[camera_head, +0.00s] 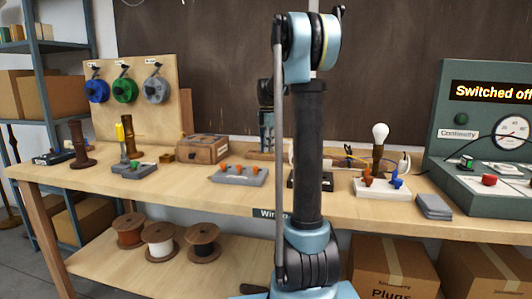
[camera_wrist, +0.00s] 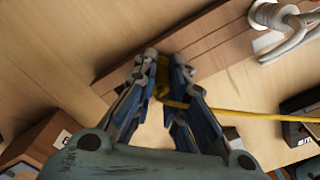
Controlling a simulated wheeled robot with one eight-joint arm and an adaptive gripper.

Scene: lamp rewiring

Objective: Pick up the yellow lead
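The yellow lead (camera_wrist: 250,115) shows in the wrist view. It runs from between my fingers across the right finger and off toward the right edge. My gripper (camera_wrist: 163,65) has its fingers drawn close together at the tips, with a yellow part of the lead filling the narrow gap. A stretch of the yellow lead (camera_head: 352,157) shows to the right of my arm, near the lamp bulb (camera_head: 380,133).
The bench (camera_head: 200,185) holds a grey block with orange knobs (camera_head: 239,174), a wooden box (camera_head: 202,148) and a white base with red and blue parts (camera_head: 381,187). A tester panel (camera_head: 490,120) reads "Switched off". Wooden strips (camera_wrist: 215,38) lie below my fingertips in the wrist view.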

